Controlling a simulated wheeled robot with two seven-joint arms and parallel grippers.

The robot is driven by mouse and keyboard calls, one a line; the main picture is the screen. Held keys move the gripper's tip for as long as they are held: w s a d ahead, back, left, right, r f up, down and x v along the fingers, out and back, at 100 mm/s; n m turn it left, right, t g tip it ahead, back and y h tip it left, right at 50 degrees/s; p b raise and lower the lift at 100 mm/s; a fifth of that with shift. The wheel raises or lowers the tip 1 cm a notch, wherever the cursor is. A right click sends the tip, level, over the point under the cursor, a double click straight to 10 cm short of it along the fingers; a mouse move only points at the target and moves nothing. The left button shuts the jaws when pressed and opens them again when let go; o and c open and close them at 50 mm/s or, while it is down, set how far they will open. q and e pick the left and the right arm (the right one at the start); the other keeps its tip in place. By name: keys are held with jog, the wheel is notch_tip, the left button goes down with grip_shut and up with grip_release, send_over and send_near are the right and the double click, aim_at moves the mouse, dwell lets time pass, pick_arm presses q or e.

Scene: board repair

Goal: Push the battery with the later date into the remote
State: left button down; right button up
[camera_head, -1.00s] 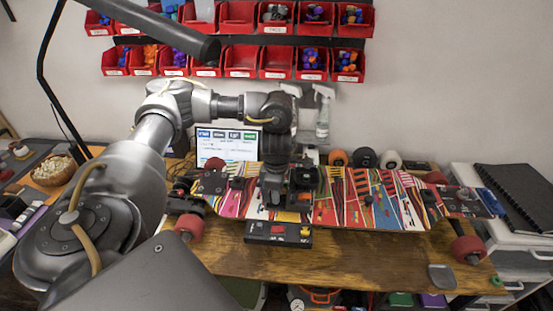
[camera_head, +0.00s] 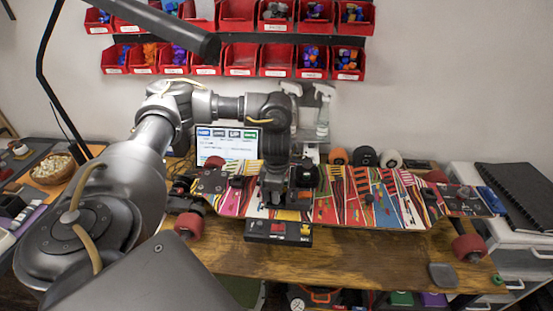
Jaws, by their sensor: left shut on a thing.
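The remote appears to be the dark box (camera_head: 264,236) with red and yellow parts on its face, at the front edge of the skateboard. My left gripper (camera_head: 272,200) points down over the skateboard, just behind the dark box. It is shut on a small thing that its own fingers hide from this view. I cannot make out any battery or read any date. My right gripper is not in view.
A skateboard (camera_head: 385,205) with a colourful striped deck and red wheels lies across the wooden bench (camera_head: 375,255). A lit screen (camera_head: 215,146) stands behind my arm. Red bins (camera_head: 241,61) hang on the wall. A black notebook (camera_head: 517,190) lies at the right.

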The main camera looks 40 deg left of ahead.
pick_arm(q)
jog(key=shift+s+f, duration=0.1)
jog(key=c, duration=1.3)
grip_release()
jog(key=shift+f, duration=0.1)
jog(key=shift+o, duration=0.6)
jog(key=shift+o, duration=0.6)
jog(key=shift+s, duration=0.1)
jog(key=shift+w+r+p, duration=0.2)
jog(key=shift+r+p, duration=1.4)
jog(key=shift+p, duration=0.15)
